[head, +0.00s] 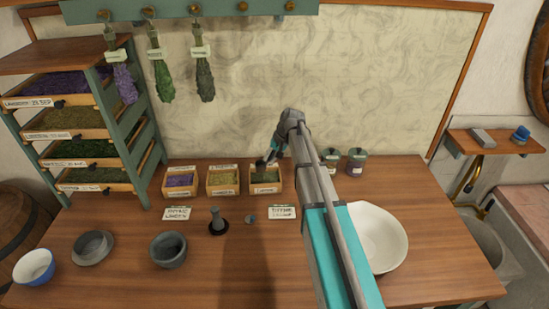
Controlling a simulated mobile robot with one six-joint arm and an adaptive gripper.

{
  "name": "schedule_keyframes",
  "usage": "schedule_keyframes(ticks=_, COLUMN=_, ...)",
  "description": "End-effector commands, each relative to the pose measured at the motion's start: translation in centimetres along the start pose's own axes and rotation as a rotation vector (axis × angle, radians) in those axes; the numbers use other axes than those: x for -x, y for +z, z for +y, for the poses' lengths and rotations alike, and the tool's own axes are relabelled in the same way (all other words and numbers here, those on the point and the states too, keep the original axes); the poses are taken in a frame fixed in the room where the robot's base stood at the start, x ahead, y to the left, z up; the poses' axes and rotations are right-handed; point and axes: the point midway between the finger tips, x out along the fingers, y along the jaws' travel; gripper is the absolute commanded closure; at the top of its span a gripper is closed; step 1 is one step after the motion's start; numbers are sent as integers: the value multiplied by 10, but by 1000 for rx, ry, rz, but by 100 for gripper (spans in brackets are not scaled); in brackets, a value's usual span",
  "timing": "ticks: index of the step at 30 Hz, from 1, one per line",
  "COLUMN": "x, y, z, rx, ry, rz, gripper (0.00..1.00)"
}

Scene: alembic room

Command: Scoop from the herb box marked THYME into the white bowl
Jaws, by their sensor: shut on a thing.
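Three small wooden herb boxes stand in a row at the back of the table: a purple-filled box (180,183), a yellow-green one (223,181) and a dark green one (266,188). Their small labels are too blurred to read, so I cannot tell which is marked THYME. My gripper (264,163) points down at the dark green box, at or just above its herbs. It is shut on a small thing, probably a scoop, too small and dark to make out. The large white bowl (390,240) stands at the right, partly hidden by my arm; its visible inside looks empty.
Two cards (176,213) (282,212) stand before the boxes. A dark pestle (217,222), grey mortar (168,250), grey dish (93,247) and blue-white bowl (34,267) are at left. Two jars (357,161) stand behind my arm. A herb rack (85,130) borders the left.

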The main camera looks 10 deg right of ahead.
Motion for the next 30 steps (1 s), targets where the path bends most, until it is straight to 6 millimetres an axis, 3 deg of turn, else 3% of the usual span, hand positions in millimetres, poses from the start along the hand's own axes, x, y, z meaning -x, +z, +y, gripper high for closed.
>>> schedule_keyframes(ticks=30, x=-60, y=0, z=27, rx=0, ry=0, rz=0, gripper=100)
